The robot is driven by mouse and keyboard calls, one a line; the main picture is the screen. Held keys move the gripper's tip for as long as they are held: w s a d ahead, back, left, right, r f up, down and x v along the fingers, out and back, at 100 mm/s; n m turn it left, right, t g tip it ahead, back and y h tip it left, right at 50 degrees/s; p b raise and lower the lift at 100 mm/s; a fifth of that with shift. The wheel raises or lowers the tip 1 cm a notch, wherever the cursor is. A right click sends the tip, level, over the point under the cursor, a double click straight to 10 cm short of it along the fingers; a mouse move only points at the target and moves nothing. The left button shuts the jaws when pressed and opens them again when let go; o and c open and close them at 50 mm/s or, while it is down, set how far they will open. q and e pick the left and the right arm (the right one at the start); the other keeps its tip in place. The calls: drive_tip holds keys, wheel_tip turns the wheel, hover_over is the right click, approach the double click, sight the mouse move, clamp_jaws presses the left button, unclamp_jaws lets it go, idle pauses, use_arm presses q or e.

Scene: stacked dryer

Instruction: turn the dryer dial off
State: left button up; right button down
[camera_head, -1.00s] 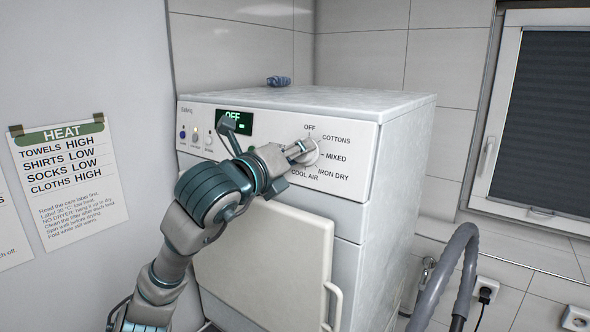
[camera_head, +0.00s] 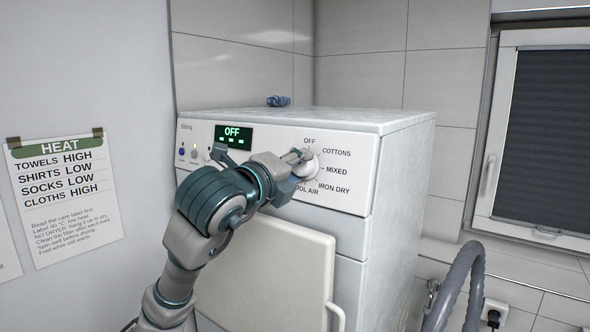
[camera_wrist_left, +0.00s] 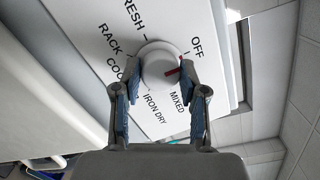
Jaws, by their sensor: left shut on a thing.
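The white round dial (camera_head: 311,167) is on the right of the dryer's front panel; it also shows in the left wrist view (camera_wrist_left: 158,66). A red mark on its face points right, below the OFF label, towards a spot covered by a finger. My left gripper (camera_head: 301,157) is at the dial, and in the left wrist view its two blue-padded fingers (camera_wrist_left: 160,74) are shut on the dial from both sides. The green display (camera_head: 232,136) reads OFF with small bars under it. COOL AIR is partly covered by my gripper. My right gripper is not in view.
The white dryer (camera_head: 400,180) stands by a tiled wall. Its cream door (camera_head: 270,265) is below my arm. A small blue item (camera_head: 278,101) lies on top. A grey hose (camera_head: 462,280) is at the right. A HEAT note (camera_head: 65,200) hangs at left.

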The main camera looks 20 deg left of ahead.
use_arm(q)
drive_tip(key=shift+w+f, duration=0.15)
drive_tip(key=shift+f, duration=0.1)
drive_tip(key=o, duration=1.1)
drive_tip(key=shift+o, duration=0.2)
drive_tip(key=shift+w, duration=0.4)
drive_tip(key=shift+s+r, duration=0.15)
drive_tip(key=shift+s, duration=0.25)
drive_tip(key=v, duration=1.1)
drive_tip(key=shift+s+a, duration=0.2)
drive_tip(key=shift+s, duration=0.1)
